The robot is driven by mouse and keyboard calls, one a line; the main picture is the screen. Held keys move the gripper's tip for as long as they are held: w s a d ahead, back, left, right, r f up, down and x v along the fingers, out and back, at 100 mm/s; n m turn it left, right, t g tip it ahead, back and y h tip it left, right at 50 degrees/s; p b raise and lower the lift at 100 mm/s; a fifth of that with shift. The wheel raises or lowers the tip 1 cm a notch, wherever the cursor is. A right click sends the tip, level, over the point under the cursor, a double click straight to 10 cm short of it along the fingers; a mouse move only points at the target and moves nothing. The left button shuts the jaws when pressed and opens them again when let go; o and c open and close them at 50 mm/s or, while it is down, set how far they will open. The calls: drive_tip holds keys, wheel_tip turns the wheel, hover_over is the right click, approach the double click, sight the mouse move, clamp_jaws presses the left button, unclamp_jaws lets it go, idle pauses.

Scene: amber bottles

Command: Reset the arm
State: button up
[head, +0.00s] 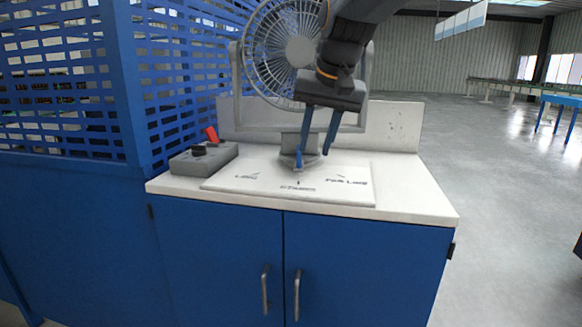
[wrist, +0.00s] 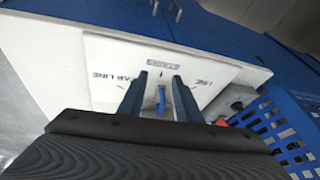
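My gripper (head: 315,156) hangs above the white worktop, its two dark blue fingers pointing down and spread apart. In the wrist view, the gripper (wrist: 159,78) shows a clear gap between its fingers. A small blue handle (wrist: 161,98) appears in that gap, with space on both sides. In the head view, the blue handle (head: 298,160) shows beside the left fingertip, in front of the grey fan base. Nothing is visibly held. My arm comes down from the top and hides part of the fan.
A caged fan (head: 275,50) stands behind my gripper. A white board (head: 345,190) with lettered marks lies on the worktop (head: 425,205). A grey box (head: 205,158) with a red switch (head: 211,134) sits left, beside blue mesh (head: 175,75). Open floor lies right.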

drive_tip(key=s+d+f+g, duration=0.1)
drive_tip(key=s+d+f, duration=0.3)
drive_tip(key=s+f, duration=0.3)
drive_tip(key=s+d+f+g+h, duration=0.1)
drive_tip(key=s+d+f, duration=0.4)
drive_tip(key=f, duration=0.7)
drive_tip(key=s+d+f+n+g, duration=0.1)
drive_tip(key=s+d+f, duration=0.3)
drive_tip(key=s+f, duration=0.4)
drive_tip(key=shift+s+d+f+h, duration=0.35)
drive_tip(key=shift+d+f+h, duration=0.05)
drive_tip(key=shift+f, duration=0.55)
